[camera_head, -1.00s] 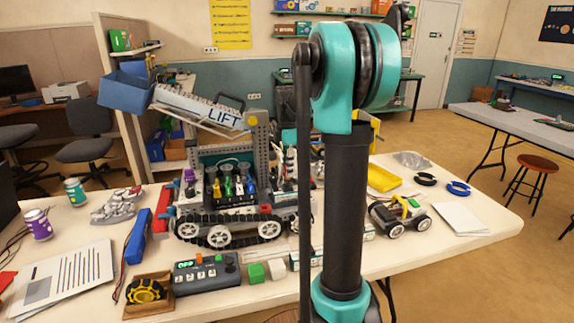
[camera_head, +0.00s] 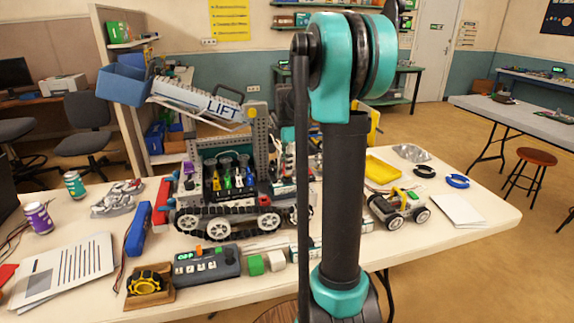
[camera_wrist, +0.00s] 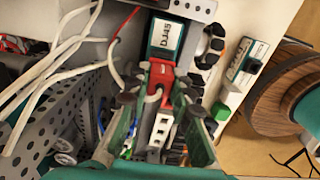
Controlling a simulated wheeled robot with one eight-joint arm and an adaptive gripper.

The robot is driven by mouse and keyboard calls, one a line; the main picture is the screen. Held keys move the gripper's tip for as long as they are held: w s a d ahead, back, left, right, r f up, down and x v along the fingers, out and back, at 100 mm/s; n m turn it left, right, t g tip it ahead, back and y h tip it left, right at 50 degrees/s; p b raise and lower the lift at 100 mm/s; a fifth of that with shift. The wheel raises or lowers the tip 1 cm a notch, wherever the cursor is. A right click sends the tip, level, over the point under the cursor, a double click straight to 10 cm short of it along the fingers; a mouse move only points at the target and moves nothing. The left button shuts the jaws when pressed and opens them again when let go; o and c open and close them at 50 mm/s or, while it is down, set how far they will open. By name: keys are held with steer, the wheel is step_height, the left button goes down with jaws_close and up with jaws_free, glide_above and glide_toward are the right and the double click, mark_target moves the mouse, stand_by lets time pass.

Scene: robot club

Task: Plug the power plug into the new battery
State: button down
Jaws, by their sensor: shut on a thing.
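In the wrist view, my gripper (camera_wrist: 157,92) is shut on a red power plug (camera_wrist: 157,76), with its green fingers on either side. A white cable bends at the plug. Just beyond the plug, a dark battery (camera_wrist: 166,38) with a white label sits in a grey perforated frame. The plug's far end meets or nearly meets the battery's near end; I cannot tell whether it is seated. In the head view, the gripper, plug and this battery cannot be made out; my arm covers part of the tracked robot (camera_head: 228,190).
White cables (camera_wrist: 55,75) and a perforated metal plate (camera_wrist: 50,125) lie left of my gripper. On the table (camera_head: 455,175) are a blue pack (camera_head: 138,232), a control box (camera_head: 207,264), a small wheeled car (camera_head: 398,207) and paper (camera_head: 62,270). A round stool (camera_wrist: 275,90) stands beyond the table edge.

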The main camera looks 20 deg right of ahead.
steer(key=shift+f, duration=1.05)
stand_by(2.2)
steer(key=c, duration=1.3)
jaws_free()
steer(key=shift+o, duration=0.2)
steer(key=shift+r, duration=0.1)
steer(key=shift+r, duration=2.95)
